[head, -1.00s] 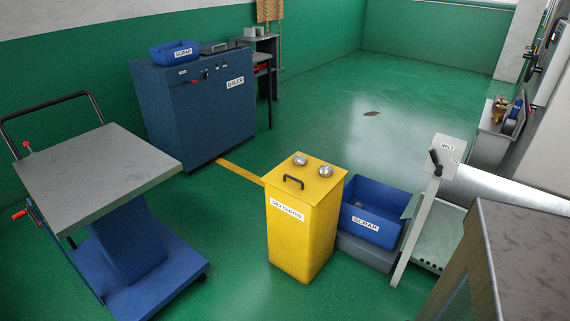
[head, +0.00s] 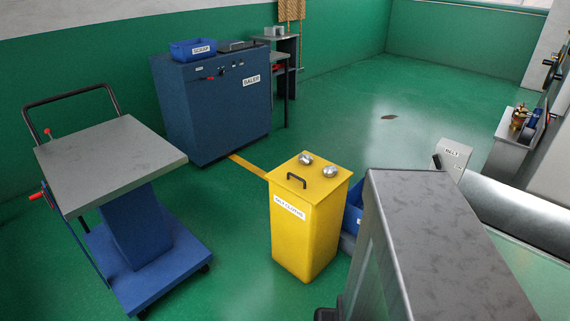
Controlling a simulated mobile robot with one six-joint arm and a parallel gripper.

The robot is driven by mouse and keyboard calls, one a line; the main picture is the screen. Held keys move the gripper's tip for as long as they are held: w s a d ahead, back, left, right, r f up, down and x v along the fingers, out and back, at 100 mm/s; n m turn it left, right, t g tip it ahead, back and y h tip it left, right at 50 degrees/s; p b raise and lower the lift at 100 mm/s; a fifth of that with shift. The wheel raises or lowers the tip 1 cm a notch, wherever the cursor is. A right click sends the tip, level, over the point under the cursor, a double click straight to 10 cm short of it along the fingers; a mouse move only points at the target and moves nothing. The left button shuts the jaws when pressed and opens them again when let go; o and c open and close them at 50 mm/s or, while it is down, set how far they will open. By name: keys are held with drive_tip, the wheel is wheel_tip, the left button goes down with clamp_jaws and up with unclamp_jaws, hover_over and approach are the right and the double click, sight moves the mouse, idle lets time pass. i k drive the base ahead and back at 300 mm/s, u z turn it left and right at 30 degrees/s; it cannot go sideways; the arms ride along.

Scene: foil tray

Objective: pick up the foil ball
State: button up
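Two small silvery round lumps, one a shiny ball (head: 306,158) at the back and one a shiny ball (head: 330,171) nearer the right edge, sit apart on the yellow lid of the bin (head: 303,225). At this size I cannot tell which is the foil ball. The lid also carries a black handle (head: 296,181), in front of and left of the balls. My gripper is not visible in the head view.
A grey metal-topped cabinet (head: 430,220) stands close at the lower right, mostly hiding a blue scrap bin (head: 353,208). A grey-topped blue cart (head: 110,160) stands left. A blue baler (head: 215,110) stands behind. Green floor is clear between cart and yellow bin.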

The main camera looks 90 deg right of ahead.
sight(305, 159)
drive_tip(key=u, duration=0.8)
drive_tip(key=k, duration=2.2)
drive_tip(key=z, duration=0.95)
